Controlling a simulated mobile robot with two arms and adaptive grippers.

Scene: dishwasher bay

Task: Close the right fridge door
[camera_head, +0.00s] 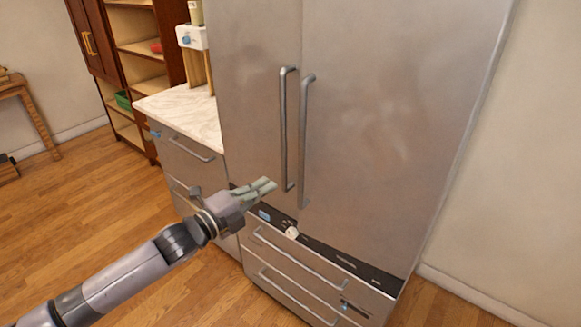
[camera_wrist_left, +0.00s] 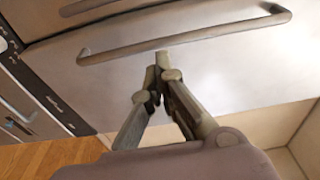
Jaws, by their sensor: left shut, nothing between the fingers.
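In the head view, the right fridge door (camera_head: 390,110) is a tall steel panel with a long vertical handle (camera_head: 305,140). It looks flush with the left fridge door (camera_head: 250,70), with only a thin seam between them. My left gripper (camera_head: 273,185) is shut and empty, in front of the lower part of the left door, left of both handles. In the left wrist view, its fingertips (camera_wrist_left: 162,68) meet in front of a steel panel, close to a bar handle (camera_wrist_left: 190,36). Whether they touch it I cannot tell. My right gripper is not in view.
Below the doors are a dark control strip (camera_head: 345,262) and drawers with bar handles (camera_head: 290,255). A marble-topped counter (camera_head: 185,105) stands left of the fridge. A wall (camera_head: 520,170) is at the right. Wooden floor (camera_head: 70,215) lies clear at the left.

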